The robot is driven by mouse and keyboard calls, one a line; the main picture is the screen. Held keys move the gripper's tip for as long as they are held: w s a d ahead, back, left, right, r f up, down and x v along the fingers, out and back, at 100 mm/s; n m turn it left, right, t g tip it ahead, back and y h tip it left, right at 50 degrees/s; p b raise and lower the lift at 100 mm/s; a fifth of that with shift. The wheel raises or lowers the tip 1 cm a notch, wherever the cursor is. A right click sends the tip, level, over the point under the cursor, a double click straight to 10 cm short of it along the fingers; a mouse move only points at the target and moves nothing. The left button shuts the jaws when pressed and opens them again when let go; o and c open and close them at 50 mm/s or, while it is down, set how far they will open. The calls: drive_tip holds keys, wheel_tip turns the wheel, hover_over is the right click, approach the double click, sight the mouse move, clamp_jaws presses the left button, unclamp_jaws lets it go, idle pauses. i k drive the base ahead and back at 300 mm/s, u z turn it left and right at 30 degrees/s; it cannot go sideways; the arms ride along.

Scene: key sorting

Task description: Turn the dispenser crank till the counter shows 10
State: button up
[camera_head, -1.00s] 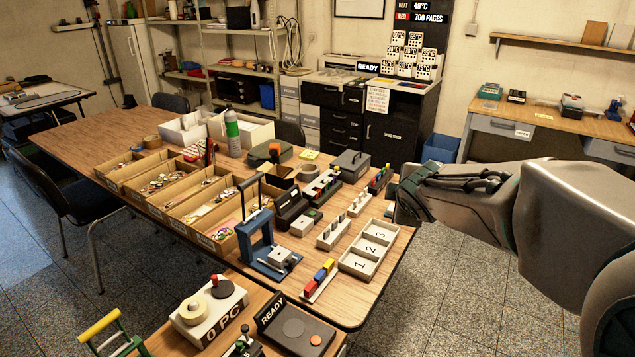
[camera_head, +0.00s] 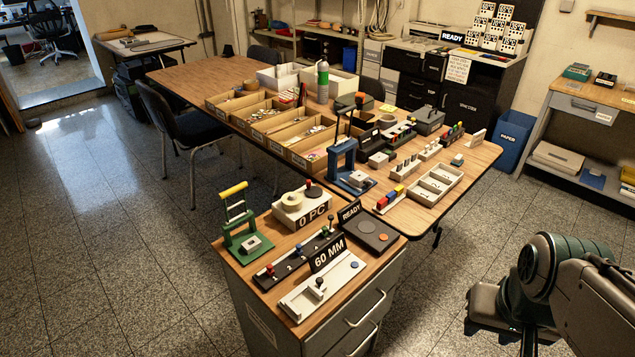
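The dispenser (camera_head: 288,214) is a white box on the near cabinet top, with a cream roll and a dark round crank disc (camera_head: 313,192) bearing a red knob. Its front counter (camera_head: 312,215) reads "0 PC". My arm shows at the lower right, well apart from the dispenser and over the floor. I cannot make out gripper fingers in the view, and nothing of mine touches the crank.
On the cabinet top (camera_head: 236,260) around the dispenser stand a green press with a yellow handle (camera_head: 240,225), a dark rail slide, a white gauge signed "60 MM" (camera_head: 325,285) and a dark READY box (camera_head: 375,235). The long table (camera_head: 180,75) adjoins behind.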

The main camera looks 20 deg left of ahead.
sight(312, 192)
drive_tip(key=k, duration=0.2)
drive_tip(key=z, duration=0.8)
drive_tip(key=i, duration=0.7)
drive_tip(key=u, duration=2.25)
drive_tip(key=i, duration=0.5)
drive_tip(key=z, duration=0.1)
